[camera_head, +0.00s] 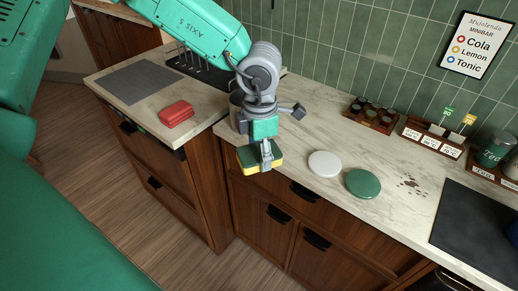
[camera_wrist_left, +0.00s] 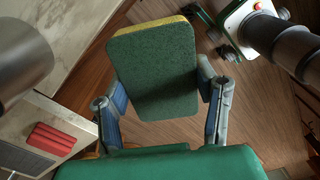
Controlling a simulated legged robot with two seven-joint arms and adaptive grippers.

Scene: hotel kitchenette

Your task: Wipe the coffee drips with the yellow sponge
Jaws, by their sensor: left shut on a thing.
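My left gripper (camera_head: 266,158) is shut on the yellow sponge (camera_head: 249,169), which has a dark green scouring side. It holds the sponge near the front edge of the counter, left of the round discs. In the left wrist view, the sponge (camera_wrist_left: 152,70) sits between the two fingers of the left gripper (camera_wrist_left: 165,110), its green face toward the camera. Brown coffee drips (camera_head: 411,184) lie on the marble counter at the right, well apart from the sponge. My right gripper is not in view.
A white disc (camera_head: 325,164) and a green disc (camera_head: 363,183) lie between sponge and drips. A dark mat (camera_head: 478,232) lies right of the drips. A jar rack (camera_head: 370,114) and card holder (camera_head: 432,138) stand along the wall. A red folded cloth-like item (camera_head: 176,113) lies left.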

